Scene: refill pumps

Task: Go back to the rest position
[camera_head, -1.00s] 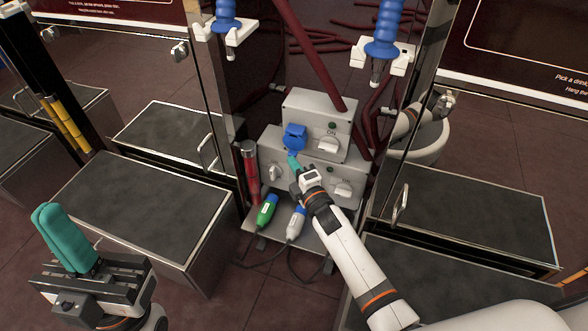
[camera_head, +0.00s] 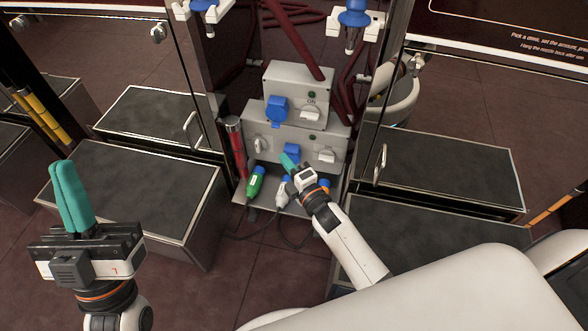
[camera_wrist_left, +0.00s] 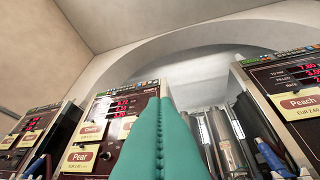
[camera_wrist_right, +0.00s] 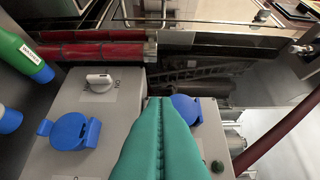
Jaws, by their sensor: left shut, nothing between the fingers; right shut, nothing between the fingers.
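My left gripper (camera_head: 66,166) stands upright at the lower left of the head view, its teal fingers pressed together and empty. The same fingers fill the middle of the left wrist view (camera_wrist_left: 160,105), with pump displays behind them. My right gripper (camera_head: 287,158) is shut and empty in front of the lower grey socket box (camera_head: 262,131), near its blue socket cover (camera_head: 291,151); I cannot tell whether it touches. In the right wrist view, the shut fingers (camera_wrist_right: 160,104) cover part of a grey box with a blue socket cover (camera_wrist_right: 72,132) and a knob (camera_wrist_right: 99,82).
A green plug (camera_head: 255,181) and a white plug (camera_head: 283,189) lie on the shelf below the boxes. The upper grey box (camera_head: 290,78) has another blue cover (camera_head: 277,109). Dark-topped platforms (camera_head: 130,185) stand on both sides. Blue nozzles (camera_head: 354,15) hang above.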

